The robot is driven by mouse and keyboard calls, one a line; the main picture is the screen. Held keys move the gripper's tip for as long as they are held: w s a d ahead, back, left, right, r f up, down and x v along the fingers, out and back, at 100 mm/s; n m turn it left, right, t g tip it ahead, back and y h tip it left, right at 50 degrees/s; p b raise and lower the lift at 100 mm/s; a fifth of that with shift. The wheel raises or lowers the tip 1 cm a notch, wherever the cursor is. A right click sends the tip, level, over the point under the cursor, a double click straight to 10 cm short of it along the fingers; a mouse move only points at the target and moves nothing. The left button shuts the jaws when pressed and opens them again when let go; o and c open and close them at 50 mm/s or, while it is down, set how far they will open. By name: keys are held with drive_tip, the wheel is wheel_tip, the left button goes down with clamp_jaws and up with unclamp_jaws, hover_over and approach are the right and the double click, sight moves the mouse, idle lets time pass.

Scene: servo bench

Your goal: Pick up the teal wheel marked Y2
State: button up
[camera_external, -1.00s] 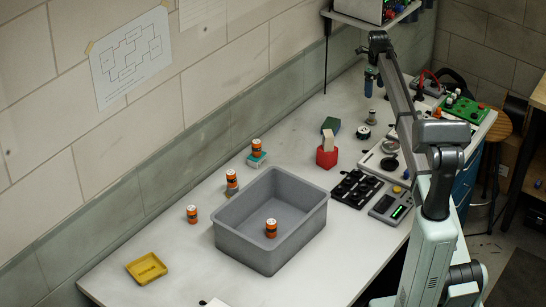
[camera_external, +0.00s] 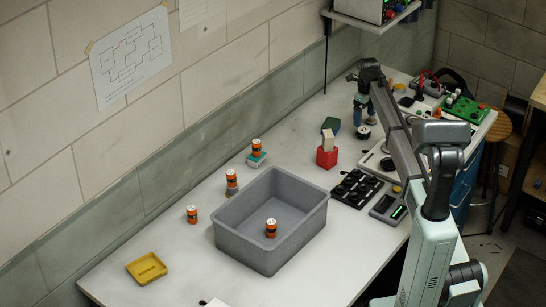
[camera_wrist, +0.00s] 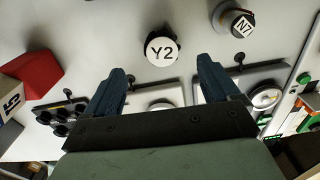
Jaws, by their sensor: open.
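The wheel marked Y2 (camera_wrist: 161,50) shows a white top with black letters and a dark rim in the wrist view; its teal colour is hard to make out. It sits on the bench just ahead of the gap between my fingers. In the external view, the small dark round piece with a pale top (camera_external: 363,132) appears to be this wheel. My gripper (camera_wrist: 161,68) is open and empty, with a dark blue finger on each side of the gap. In the external view, my gripper (camera_external: 360,117) hangs close above and behind the wheel.
A piece marked N7 (camera_wrist: 241,24) stands right of the wheel. Bare bench surrounds the wheel.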

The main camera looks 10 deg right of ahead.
sight(362, 131)
drive_tip(key=shift+d+f, duration=0.2)
drive_tip(key=shift+f, duration=3.2)
drive_tip(key=c, duration=1.2)
drive_tip(key=shift+o, duration=0.2)
drive_tip(key=shift+r, duration=0.15)
